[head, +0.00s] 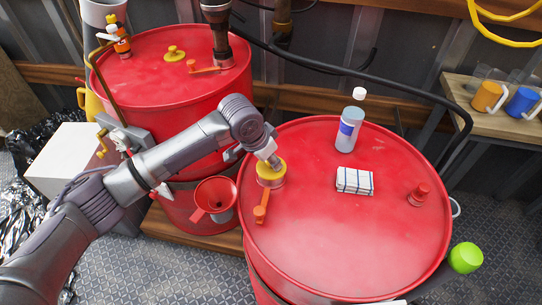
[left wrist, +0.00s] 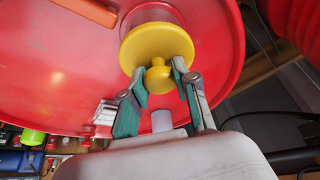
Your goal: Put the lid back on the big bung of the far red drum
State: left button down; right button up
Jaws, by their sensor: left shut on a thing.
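My left gripper (head: 268,156) is shut on the knob of a yellow lid (head: 270,173) at the left side of the right-hand red drum (head: 330,245). In the left wrist view the fingers (left wrist: 163,70) grip both sides of the knob below the yellow disc (left wrist: 150,45). The lid is over a bung fitting there; I cannot tell whether it is fully seated. The left-hand red drum (head: 150,80), further back, has another yellow lid (head: 175,54) on its top and a dark pump pipe (head: 221,40) standing at its back right. My right gripper is not in view.
On the right drum are an orange wrench-like tool (head: 261,209), a bottle (head: 349,130), a folded cloth (head: 355,181) and a small red cap (head: 419,194). A red funnel (head: 217,195) is between the drums. A black hose (head: 400,85) arches behind.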

pick_arm(q)
jog(key=shift+p, duration=1.05)
dwell(1.1)
jog(key=shift+f+p, duration=0.15)
jog(key=shift+p, duration=0.25)
dwell(0.9)
jog(key=shift+p, duration=0.5)
dwell(0.6)
jog(key=shift+c, duration=1.6)
grip_release()
notch_tip(320, 180, up, 7)
jog(key=p, duration=0.7)
jog(key=shift+p, duration=0.4)
